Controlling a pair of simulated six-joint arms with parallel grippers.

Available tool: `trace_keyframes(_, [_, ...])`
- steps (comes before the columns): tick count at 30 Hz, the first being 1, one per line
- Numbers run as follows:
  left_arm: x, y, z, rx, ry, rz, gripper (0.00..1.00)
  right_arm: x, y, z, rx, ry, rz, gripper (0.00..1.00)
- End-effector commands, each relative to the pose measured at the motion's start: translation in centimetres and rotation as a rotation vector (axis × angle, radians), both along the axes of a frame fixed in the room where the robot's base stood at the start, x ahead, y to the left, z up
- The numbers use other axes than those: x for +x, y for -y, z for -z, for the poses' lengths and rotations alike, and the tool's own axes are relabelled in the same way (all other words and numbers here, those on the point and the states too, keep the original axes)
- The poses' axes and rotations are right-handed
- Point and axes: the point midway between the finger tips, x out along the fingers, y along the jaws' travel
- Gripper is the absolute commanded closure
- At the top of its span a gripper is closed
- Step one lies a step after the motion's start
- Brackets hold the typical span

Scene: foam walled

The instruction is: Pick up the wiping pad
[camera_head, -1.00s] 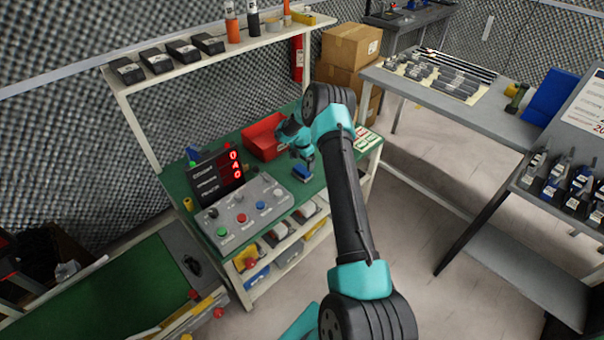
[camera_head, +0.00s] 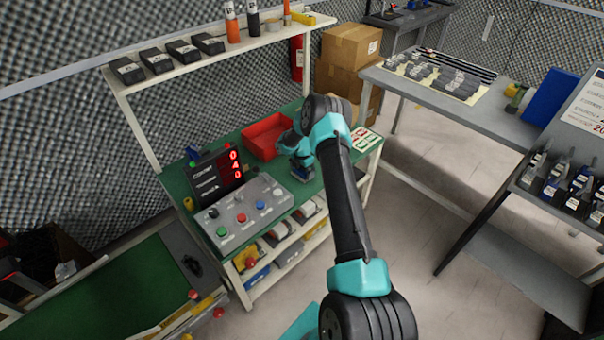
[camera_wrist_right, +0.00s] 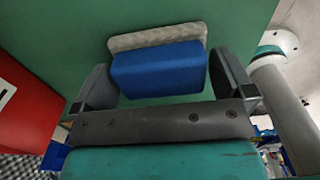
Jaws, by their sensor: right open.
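The wiping pad (camera_wrist_right: 157,70) shows in the right wrist view as a blue block with a pale grey layer along its far edge, lying on the green bench top. In the head view the pad (camera_head: 301,174) is a small blue patch, mostly hidden under my right gripper. My right gripper (camera_wrist_right: 162,78) is open, with one dark finger on each side of the blue block. Small gaps show between the fingers and the block. In the head view my right gripper (camera_head: 302,168) is low over the bench. My left gripper is in neither current view.
A red bin (camera_head: 262,143) stands just behind the pad; it also shows at the left of the right wrist view (camera_wrist_right: 28,115). A grey button box (camera_head: 243,212) and a display (camera_head: 216,174) are on the bench to the left. White cards (camera_head: 366,140) lie to the right.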

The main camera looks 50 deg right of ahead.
Motion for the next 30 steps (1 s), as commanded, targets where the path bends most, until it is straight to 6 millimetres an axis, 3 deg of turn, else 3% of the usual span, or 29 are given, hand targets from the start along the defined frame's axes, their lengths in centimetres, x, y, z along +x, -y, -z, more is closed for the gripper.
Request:
trace_keyframes(5, [0.0, 0.0, 0.0, 0.000, 0.000, 0.000, 0.42, 0.0, 0.0, 0.0, 0.000, 0.000, 0.000, 0.01])
trace_keyframes(17, [0.0, 0.0, 0.0, 0.000, 0.000, 0.000, 0.42, 0.0, 0.0, 0.0, 0.000, 0.000, 0.000, 0.39])
trace_keyframes(25, [0.0, 0.0, 0.0, 0.000, 0.000, 0.000, 0.42, 0.0, 0.0, -0.2, 0.000, 0.001, 0.000, 0.39])
trace_keyframes(30, [0.0, 0.0, 0.0, 0.000, 0.000, 0.000, 0.42, 0.1, 0.1, -1.7, -0.002, 0.003, 0.000, 0.39])
